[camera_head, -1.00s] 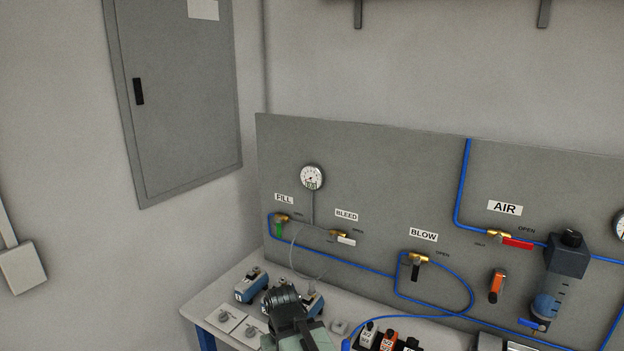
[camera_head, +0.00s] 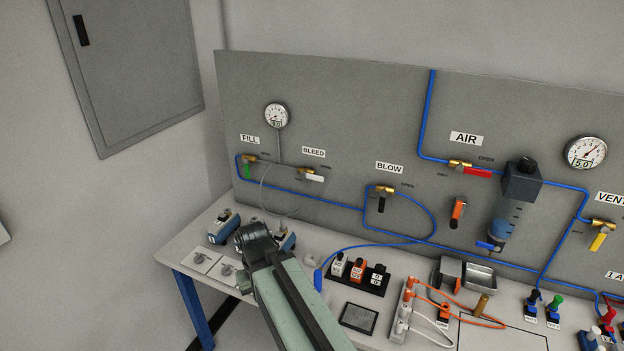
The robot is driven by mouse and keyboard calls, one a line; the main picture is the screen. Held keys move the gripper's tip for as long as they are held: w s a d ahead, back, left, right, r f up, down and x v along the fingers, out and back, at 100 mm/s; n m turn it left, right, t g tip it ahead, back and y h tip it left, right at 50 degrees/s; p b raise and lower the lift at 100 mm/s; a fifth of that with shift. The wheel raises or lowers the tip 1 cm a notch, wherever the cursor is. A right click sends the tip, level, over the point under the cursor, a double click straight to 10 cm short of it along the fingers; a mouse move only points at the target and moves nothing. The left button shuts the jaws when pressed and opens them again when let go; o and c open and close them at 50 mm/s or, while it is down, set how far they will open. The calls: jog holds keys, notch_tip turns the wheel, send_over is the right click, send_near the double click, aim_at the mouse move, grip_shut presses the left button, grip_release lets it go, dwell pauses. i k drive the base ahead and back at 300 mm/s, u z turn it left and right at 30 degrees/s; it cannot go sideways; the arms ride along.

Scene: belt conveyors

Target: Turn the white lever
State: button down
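The white lever (camera_head: 314,178) is on the brass valve under the BLEED label (camera_head: 314,152) on the grey panel. It points to the right, nearly level, with its tip slightly lower, and nothing touches it. My arm reaches up from the bottom of the picture and ends in view at a dark joint, below and left of the lever. No gripper fingers show, so I cannot see whether they are open or shut.
A green lever (camera_head: 246,170) is left of the white one, and a black lever (camera_head: 382,203) hangs to its right. Blue hose runs below. Small blue-grey devices (camera_head: 224,227) and a black-based switch block (camera_head: 358,273) stand on the bench.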

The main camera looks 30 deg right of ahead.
aim_at(303, 174)
jog(key=z, duration=0.05)
jog(key=k, duration=1.1)
jog(key=u, duration=0.75)
jog(key=i, duration=1.55)
